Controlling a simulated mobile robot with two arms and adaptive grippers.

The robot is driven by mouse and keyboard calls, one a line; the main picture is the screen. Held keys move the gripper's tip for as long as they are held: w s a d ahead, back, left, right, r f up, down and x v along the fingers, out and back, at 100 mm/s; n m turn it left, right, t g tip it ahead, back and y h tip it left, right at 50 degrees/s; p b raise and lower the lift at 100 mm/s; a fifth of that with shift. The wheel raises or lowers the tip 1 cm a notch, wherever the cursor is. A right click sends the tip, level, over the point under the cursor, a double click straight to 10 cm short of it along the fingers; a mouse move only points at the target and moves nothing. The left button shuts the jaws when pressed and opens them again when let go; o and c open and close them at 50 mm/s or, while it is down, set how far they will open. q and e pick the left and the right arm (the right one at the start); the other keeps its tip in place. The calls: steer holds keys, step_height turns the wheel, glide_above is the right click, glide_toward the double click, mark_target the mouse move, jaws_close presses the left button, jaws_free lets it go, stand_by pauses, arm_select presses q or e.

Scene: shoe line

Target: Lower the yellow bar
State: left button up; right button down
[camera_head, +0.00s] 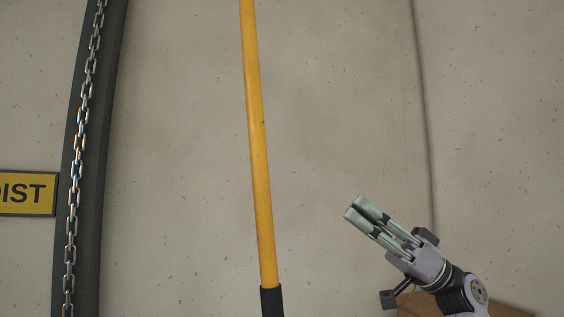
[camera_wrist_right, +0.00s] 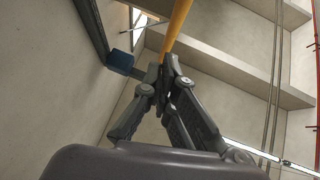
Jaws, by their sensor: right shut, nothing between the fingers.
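The yellow bar (camera_head: 257,130) is a long, thin, nearly upright pole with a black lower end (camera_head: 271,301), in the middle of the head view. Its top runs out of the picture. My right gripper (camera_head: 356,208) is to the right of the bar's lower part, apart from it in the head view, pointing up and left. Its fingers are together with nothing between them. In the right wrist view, the yellow bar (camera_wrist_right: 178,28) shows beyond the shut fingertips (camera_wrist_right: 168,62). My left gripper is not in view.
A metal chain (camera_head: 82,130) hangs along a dark vertical channel (camera_head: 108,120) at the left. A yellow sign (camera_head: 28,194) reading "IST" is beside it, cut off by the picture edge. A plain concrete wall (camera_head: 340,90) is behind. A brown object (camera_head: 510,310) shows at the bottom right.

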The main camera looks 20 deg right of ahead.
steer(key=s+r+n+g, duration=0.1)
steer(key=p, duration=0.6)
glide_toward(265, 147)
step_height(265, 147, up, 4)
steer(key=w, duration=0.1)
steer(key=a, duration=0.1)
steer(key=a+p, duration=0.1)
steer(key=w+a+f+p, duration=0.1)
steer(key=shift+a, duration=0.15)
